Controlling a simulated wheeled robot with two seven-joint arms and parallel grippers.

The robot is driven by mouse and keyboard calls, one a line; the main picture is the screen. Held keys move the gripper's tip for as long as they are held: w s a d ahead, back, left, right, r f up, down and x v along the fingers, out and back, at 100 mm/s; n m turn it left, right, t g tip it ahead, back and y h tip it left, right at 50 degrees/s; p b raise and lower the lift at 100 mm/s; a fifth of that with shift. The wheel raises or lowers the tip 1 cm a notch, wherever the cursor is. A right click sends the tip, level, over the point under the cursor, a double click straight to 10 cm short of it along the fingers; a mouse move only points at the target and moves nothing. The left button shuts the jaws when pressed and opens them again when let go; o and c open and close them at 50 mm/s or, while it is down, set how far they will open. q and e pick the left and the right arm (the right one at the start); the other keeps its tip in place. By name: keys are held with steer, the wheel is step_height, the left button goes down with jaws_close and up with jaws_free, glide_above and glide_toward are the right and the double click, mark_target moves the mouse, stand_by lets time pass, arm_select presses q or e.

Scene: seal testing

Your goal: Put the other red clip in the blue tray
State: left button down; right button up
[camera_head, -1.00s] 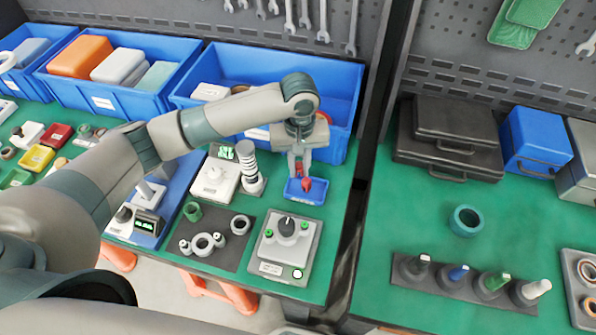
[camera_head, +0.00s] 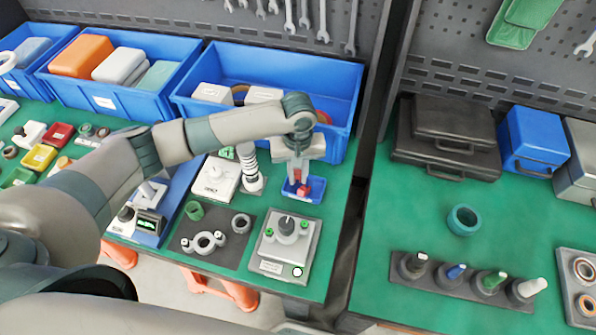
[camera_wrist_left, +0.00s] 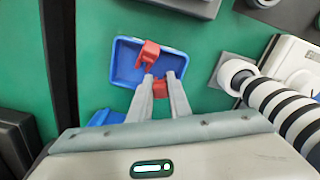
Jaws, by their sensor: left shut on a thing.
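The small blue tray (camera_head: 317,190) sits on the green bench behind the grey test device. It also shows in the left wrist view (camera_wrist_left: 124,62). One red clip (camera_wrist_left: 148,53) lies in the tray towards its far side in the wrist view. My left gripper (camera_head: 296,178) points down over the tray. Its fingers (camera_wrist_left: 160,78) are shut on the other red clip (camera_wrist_left: 160,89), which is low over or in the tray. The fingers partly hide this clip, and I cannot tell whether it touches the tray floor. My right gripper is not in view.
A grey device with a dark knob (camera_head: 287,226) stands in front of the tray. A black-and-white ringed column (camera_head: 249,168) and a white device (camera_head: 215,179) stand to its left. A large blue bin (camera_head: 340,145) is close behind. Bare green bench lies to the right.

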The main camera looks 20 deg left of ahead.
mark_target(298, 173)
arm_select(q)
steer(key=shift+w, duration=0.15)
steer(key=shift+r, duration=0.15)
steer(key=shift+s, duration=0.2)
steer(key=c, duration=1.9)
jaws_free()
steer(key=shift+w, duration=0.15)
steer(key=shift+c, duration=0.2)
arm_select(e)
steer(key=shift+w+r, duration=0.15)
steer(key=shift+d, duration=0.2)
arm_select(q)
steer(key=shift+r, duration=0.35)
step_height(298, 173, up, 12)
steer(key=b, duration=0.2)
steer(key=shift+f+b, duration=0.15)
steer(key=shift+b, duration=0.15)
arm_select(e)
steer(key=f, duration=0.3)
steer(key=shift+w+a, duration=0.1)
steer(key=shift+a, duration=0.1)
